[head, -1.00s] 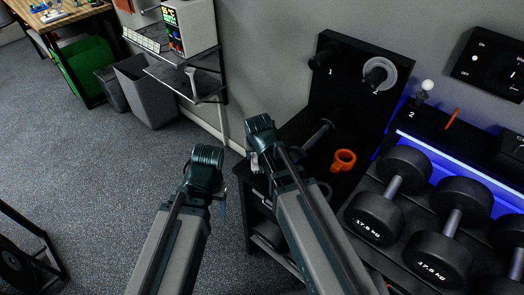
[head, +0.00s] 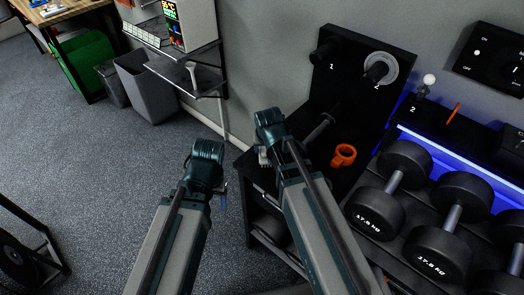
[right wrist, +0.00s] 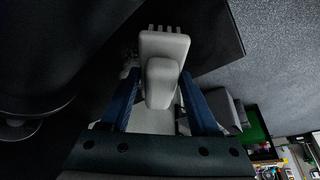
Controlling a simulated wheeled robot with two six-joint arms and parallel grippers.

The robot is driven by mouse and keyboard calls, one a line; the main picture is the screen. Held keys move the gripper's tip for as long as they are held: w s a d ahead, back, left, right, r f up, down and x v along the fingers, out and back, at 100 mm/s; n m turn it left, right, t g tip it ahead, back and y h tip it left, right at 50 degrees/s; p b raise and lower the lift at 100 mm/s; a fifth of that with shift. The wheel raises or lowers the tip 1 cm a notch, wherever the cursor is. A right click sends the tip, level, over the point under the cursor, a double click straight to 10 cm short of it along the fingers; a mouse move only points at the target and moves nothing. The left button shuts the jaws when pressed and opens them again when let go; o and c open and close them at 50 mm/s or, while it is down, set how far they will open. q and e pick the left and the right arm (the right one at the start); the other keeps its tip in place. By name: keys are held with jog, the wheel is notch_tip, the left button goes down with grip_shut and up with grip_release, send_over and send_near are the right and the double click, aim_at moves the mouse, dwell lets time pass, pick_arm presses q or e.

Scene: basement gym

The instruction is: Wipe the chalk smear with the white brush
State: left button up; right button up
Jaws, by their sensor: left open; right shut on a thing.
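My right gripper (right wrist: 162,88) is shut on the white brush (right wrist: 162,45); its blue fingers lie on both sides of the brush body, and the toothed end points away from me. In the head view the right gripper (head: 264,153) is over the left part of the black bench (head: 240,172), with a pale bit of the brush (head: 263,158) showing below the wrist. My left gripper (head: 222,196) is open and empty, left of the bench over the floor. I cannot make out the chalk smear clearly; the brush and arm may cover it.
An orange ring-shaped object (head: 343,155) lies on the bench right of my arm. Black dumbbells (head: 375,212) sit on a rack at the right. A wall shelf (head: 190,78) and a grey bin (head: 147,88) stand at the back left. The carpet at left is mostly free.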

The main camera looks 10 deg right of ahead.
jog(key=shift+w+d, duration=0.5)
jog(key=shift+d, duration=0.1)
jog(key=shift+w+d, duration=0.55)
jog(key=shift+d, duration=0.15)
jog(key=shift+w+d, duration=0.5)
jog(key=shift+d, duration=0.2)
jog(key=shift+w, duration=0.1)
jog(key=shift+w+d, duration=0.55)
jog(key=shift+d, duration=0.2)
jog(key=shift+w+d, duration=0.5)
jog(key=shift+d, duration=0.2)
jog(key=shift+s, duration=0.1)
